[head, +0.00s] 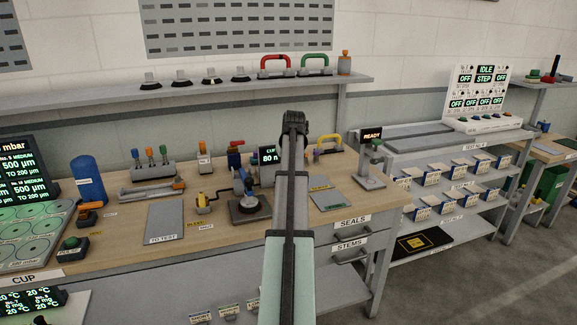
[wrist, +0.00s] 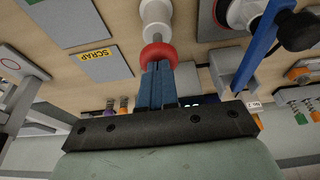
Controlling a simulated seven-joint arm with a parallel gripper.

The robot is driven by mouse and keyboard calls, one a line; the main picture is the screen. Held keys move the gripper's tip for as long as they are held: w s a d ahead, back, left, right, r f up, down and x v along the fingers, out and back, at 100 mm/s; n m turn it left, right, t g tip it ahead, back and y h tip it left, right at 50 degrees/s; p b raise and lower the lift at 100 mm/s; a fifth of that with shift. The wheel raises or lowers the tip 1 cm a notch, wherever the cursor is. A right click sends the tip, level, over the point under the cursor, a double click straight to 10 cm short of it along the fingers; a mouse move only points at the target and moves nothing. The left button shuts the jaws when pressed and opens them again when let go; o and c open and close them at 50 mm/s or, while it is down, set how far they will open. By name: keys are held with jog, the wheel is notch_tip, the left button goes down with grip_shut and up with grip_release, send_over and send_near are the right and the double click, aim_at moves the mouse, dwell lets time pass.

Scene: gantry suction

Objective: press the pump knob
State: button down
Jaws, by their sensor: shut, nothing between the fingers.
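A red ring-shaped knob on a pale cylindrical body, which looks like the pump knob (wrist: 158,53), shows at the top middle of the wrist view. My gripper (wrist: 157,68) has its blue fingers closed together and empty, pointing at the red knob. The fingertips overlap the knob's near edge in the picture; I cannot tell whether they touch it. In the head view my arm stands over the bench and hides the knob and the fingers.
Grey mats (head: 327,200) lie to the right, beside a post with a READY display (head: 371,134). A shelf (head: 190,88) runs behind.

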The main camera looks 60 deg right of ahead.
jog(key=shift+a+f, duration=0.1)
jog(key=shift+f, duration=1.35)
jog(key=shift+r, duration=0.1)
jog(key=shift+r, duration=0.3)
jog(key=v, duration=1.3)
jog(key=shift+w+d+r, duration=0.2)
jog(key=shift+d+r, duration=0.05)
jog(key=shift+r, duration=0.15)
jog(key=r, duration=0.3)
jog(key=shift+s+d+r, duration=0.1)
jog(key=shift+s+d, duration=0.05)
jog(key=shift+s, duration=0.1)
